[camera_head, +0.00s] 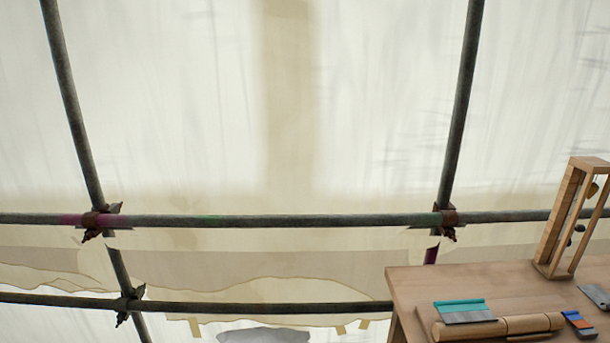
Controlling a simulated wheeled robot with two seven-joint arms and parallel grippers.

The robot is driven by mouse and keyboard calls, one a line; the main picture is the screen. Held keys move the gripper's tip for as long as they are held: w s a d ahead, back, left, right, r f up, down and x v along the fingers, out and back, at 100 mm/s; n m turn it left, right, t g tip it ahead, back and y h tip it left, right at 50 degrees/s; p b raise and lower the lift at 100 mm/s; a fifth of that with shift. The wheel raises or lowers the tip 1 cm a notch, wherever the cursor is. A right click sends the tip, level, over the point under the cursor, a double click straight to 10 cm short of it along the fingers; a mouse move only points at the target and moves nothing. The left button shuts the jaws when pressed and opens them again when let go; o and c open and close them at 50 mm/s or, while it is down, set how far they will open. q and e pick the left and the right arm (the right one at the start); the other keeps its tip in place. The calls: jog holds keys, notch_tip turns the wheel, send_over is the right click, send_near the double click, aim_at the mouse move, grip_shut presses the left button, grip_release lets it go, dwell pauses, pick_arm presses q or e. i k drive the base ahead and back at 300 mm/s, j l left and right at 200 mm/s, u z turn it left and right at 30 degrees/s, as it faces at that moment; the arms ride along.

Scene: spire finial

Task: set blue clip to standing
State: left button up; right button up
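A small blue and orange piece (579,325) lies on the wooden table (410,285) at the lower right. A teal-edged grey piece (463,311) lies to its left, on or against a wooden cylinder (530,323). I cannot tell whether either is the blue clip, and I see no other clear blue clip. Neither of my grippers is in view.
A tall wooden frame (557,225) with small hanging parts stands at the table's back right. A grey flat piece (596,294) lies near the right edge. Scaffold poles (270,221) and pale sheeting fill the left and back.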

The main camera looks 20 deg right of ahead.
aim_at(573, 316)
jog(key=i+z, duration=0.2)
jog(key=z, duration=0.25)
jog(key=i+j+z, duration=0.15)
jog(key=z, duration=0.35)
jog(key=i+j+z, duration=0.15)
jog(key=z, duration=0.3)
jog(key=i+j+z, duration=0.15)
jog(key=j+z, duration=0.15)
jog(key=z, duration=0.15)
jog(key=j+z, duration=0.25)
jog(key=z, duration=0.25)
jog(key=i+j+z, duration=0.1)
jog(key=j+z, duration=0.2)
jog(key=z, duration=0.15)
jog(key=i+j+z, duration=0.3)
jog(key=j+z, duration=0.15)
jog(key=i+j+z, duration=0.2)
jog(key=j, duration=0.2)
jog(key=j+z, duration=0.2)
jog(key=j, duration=0.1)
